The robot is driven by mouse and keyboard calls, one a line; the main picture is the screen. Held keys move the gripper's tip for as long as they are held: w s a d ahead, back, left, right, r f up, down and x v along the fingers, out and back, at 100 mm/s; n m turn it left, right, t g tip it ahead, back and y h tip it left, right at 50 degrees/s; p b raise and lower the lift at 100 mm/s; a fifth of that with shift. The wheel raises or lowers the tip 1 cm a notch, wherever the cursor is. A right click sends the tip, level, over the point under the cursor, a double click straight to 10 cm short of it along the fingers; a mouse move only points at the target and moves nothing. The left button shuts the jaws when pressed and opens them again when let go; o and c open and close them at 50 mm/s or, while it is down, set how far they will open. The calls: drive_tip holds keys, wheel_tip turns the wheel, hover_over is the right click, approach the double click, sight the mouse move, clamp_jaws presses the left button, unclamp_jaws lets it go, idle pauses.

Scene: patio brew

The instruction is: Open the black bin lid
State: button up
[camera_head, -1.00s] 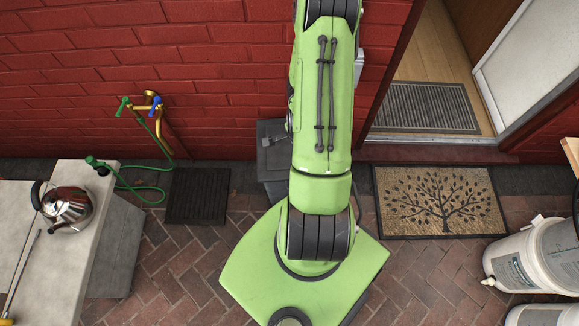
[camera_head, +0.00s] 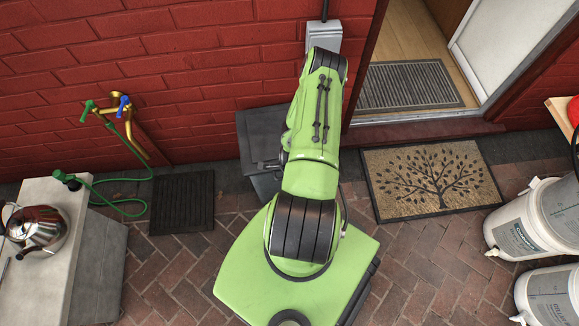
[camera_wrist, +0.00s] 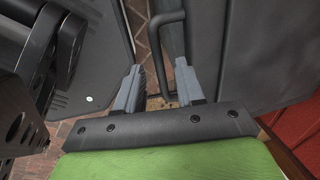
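The black bin (camera_head: 258,130) stands against the brick wall in the head view, partly hidden behind my arm. My gripper (camera_head: 268,165) is at its front edge, small and dark there. In the wrist view, a dark panel of the bin (camera_wrist: 265,50) fills the right side, with a bent bar handle (camera_wrist: 155,45) along it. My gripper (camera_wrist: 160,88) is open, its two grey fingers well apart. The handle runs down between the fingers; I cannot tell whether either touches it. I cannot tell whether the lid is raised.
A doormat (camera_head: 430,180) and an open doorway lie right of the bin. White buckets (camera_head: 535,220) stand at the far right. At left are a black mat (camera_head: 182,202), a tap with a green hose (camera_head: 105,205), and a bench (camera_head: 95,260) with a kettle (camera_head: 38,228).

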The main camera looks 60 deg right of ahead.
drive_tip(key=shift+w+f, duration=0.1)
drive_tip(key=shift+f, duration=0.4)
clamp_jaws()
drive_tip(key=shift+r, duration=0.15)
